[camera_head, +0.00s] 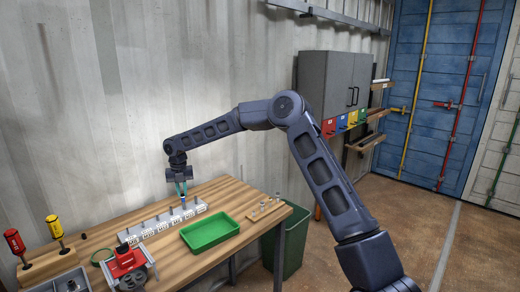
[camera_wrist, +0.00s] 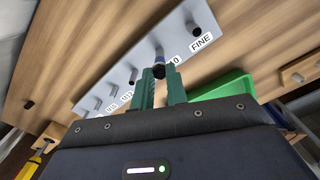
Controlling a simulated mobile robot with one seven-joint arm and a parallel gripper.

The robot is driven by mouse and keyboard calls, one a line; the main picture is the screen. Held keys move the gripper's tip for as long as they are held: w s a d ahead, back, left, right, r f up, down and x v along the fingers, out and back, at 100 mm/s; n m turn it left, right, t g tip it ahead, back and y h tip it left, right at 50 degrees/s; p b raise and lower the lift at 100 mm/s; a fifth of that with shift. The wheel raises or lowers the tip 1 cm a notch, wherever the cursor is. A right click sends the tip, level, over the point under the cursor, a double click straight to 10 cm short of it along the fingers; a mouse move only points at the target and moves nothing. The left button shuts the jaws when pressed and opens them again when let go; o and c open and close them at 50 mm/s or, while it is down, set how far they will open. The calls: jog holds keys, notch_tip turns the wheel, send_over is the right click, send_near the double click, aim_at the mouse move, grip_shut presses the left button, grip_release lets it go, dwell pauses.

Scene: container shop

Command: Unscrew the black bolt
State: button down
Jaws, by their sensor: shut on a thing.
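My gripper (camera_head: 181,188) points down over the light grey strip (camera_head: 152,227) on the wooden bench. In the wrist view its green fingers (camera_wrist: 160,83) are shut on a black bolt (camera_wrist: 158,71), whose dark head sits between the fingertips. A small blue part shows at the bolt, just beyond the fingertips. The bolt stands at one of the strip's labelled places, near the end marked FINE. How far its thread is in cannot be seen.
Several grey pegs stand along the strip. A green tray (camera_head: 210,231) lies close in front of it. A red vise-like tool (camera_head: 126,266) and red and yellow screwdrivers (camera_head: 55,229) are at the left. A small wooden block with pegs (camera_head: 264,210) is at the right.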

jog(key=c, duration=1.3)
grip_release()
jog(key=shift+c, duration=1.3)
